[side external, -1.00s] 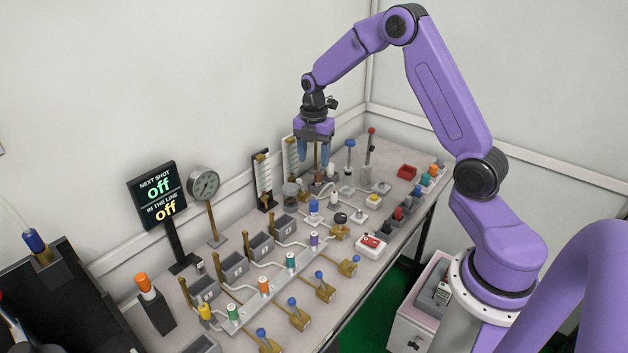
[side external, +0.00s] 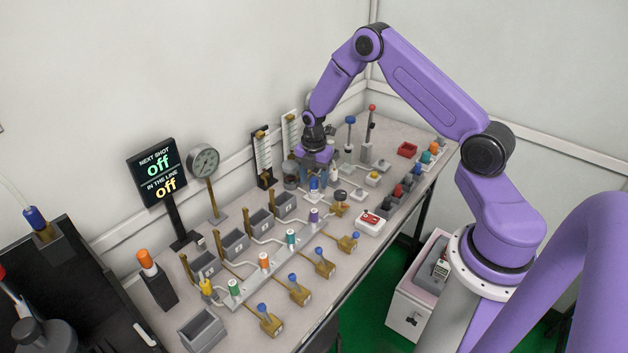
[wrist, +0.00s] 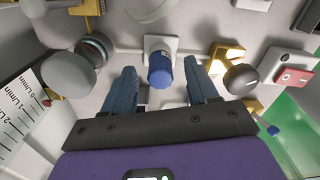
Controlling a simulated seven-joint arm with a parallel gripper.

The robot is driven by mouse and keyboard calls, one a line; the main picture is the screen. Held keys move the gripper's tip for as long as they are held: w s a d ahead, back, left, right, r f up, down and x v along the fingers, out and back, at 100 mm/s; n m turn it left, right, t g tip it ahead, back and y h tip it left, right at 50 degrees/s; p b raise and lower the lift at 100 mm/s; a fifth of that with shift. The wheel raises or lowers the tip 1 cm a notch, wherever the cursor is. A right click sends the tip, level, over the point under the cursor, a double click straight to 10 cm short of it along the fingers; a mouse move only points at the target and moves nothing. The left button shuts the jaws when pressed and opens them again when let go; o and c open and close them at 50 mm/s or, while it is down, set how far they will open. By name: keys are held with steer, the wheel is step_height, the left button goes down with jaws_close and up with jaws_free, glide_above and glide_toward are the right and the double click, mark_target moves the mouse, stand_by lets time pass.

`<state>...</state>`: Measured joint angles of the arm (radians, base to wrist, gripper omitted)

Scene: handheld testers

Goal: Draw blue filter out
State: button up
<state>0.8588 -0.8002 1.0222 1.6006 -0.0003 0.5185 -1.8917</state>
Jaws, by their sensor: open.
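The blue filter (wrist: 160,70) is a blue-capped cylinder with a white band, upright in a pale square base on the bench. In the wrist view it stands just ahead of and between my open fingertips. My gripper (wrist: 164,85) has a finger on each side, with gaps to the filter. In the side view my gripper (side external: 315,180) is low over the bench, and the filter (side external: 314,184) shows just at its fingers. I cannot tell whether they touch.
A dark round knob on a brass valve (wrist: 240,78) stands close on the right. A grey round-topped part (wrist: 70,72) and flow scale (wrist: 20,105) are on the left. Several coloured filters, such as a purple one (side external: 314,215), stand nearer the camera.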

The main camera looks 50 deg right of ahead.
mark_target(314, 179)
steer(key=shift+f, duration=0.55)
jaws_close()
steer(key=c, duration=0.9)
jaws_free()
steer(key=shift+c, duration=0.2)
jaws_close()
steer(key=shift+r, duration=2.8)
